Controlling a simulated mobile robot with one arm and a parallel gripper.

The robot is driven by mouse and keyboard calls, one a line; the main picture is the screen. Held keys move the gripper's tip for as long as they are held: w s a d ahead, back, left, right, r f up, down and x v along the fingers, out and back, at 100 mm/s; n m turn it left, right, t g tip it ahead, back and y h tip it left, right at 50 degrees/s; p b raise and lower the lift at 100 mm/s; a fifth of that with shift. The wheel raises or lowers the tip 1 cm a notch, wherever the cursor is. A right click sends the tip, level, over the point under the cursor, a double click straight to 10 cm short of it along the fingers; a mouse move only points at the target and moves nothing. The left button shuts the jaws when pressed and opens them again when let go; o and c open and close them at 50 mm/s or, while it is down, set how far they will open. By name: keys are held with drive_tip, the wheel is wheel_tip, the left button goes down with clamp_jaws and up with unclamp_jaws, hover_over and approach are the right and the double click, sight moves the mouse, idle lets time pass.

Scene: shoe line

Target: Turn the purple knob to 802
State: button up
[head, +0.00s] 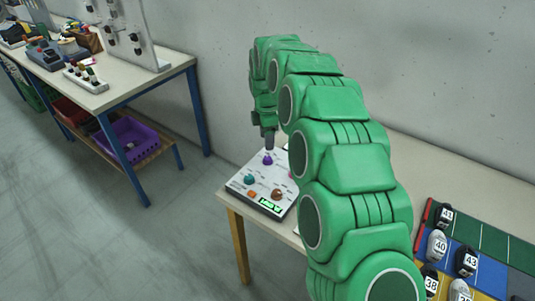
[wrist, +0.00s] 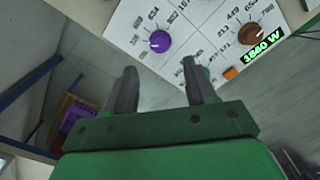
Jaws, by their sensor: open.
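The purple knob (head: 267,160) sits at the far side of a white control panel (head: 240,184) on the table. It also shows in the wrist view (wrist: 160,41), with printed numbers around it that are too small to read surely. My gripper (head: 269,146) is above the panel close to the purple knob. In the wrist view my gripper (wrist: 158,72) is open and empty, and the knob shows beyond the gap between the fingertips. I cannot tell whether a finger touches it.
The panel also has a teal knob (head: 250,179), a brown knob (head: 277,194), an orange button (head: 252,194) and a green lit display (wrist: 262,49). Numbered shoes (head: 437,246) stand on coloured mats at right. Another table (head: 140,76) is at left.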

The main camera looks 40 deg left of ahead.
sight(268, 158)
drive_tip(key=shift+f, duration=3.9)
clamp_jaws()
